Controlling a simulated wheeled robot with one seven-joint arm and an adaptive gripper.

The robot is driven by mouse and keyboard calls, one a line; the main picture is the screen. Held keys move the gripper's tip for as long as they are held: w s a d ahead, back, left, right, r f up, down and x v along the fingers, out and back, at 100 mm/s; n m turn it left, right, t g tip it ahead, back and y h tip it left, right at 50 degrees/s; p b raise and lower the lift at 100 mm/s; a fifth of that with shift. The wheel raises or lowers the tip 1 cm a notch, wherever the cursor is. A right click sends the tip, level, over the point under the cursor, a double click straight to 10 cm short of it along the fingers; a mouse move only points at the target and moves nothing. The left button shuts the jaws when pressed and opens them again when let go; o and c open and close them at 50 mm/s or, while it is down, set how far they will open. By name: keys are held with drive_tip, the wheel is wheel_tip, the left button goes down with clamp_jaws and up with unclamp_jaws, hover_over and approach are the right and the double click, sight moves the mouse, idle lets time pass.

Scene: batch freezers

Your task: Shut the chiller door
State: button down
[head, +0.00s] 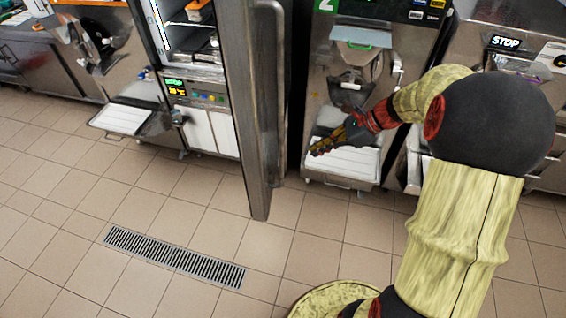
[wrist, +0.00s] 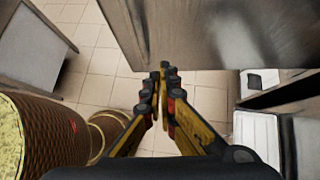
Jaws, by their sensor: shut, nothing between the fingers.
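The chiller (head: 200,90) stands left of centre in the head view, with lit shelves inside. Its tall steel door (head: 258,120) stands wide open, swung out toward me and seen nearly edge-on. A long vertical handle runs along the door's right side. My gripper (head: 314,151) is shut and empty, to the right of the door in the head view. In the wrist view the shut fingertips (wrist: 164,66) point at the lower edge of a broad steel panel (wrist: 220,35), apparently the door. I cannot tell whether they touch it.
A batch freezer (head: 360,95) with a white tray stands behind my gripper, and another machine is at the right. A floor drain (head: 175,257) lies in the tiles at front left.

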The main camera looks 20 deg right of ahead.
approach(270, 168)
wheel_tip(270, 168, down, 3)
drive_tip(key=d, duration=0.1)
drive_tip(key=shift+w+a+f+b, duration=0.1)
drive_tip(key=shift+w+a, duration=0.15)
drive_tip(key=shift+a, duration=0.35)
drive_tip(key=shift+w+a+f+b, duration=0.1)
drive_tip(key=shift+w+a, duration=0.15)
drive_tip(key=shift+a, duration=0.4)
drive_tip(key=shift+w+a+f+b, duration=0.1)
drive_tip(key=shift+w+a, duration=0.15)
drive_tip(key=shift+a, duration=0.35)
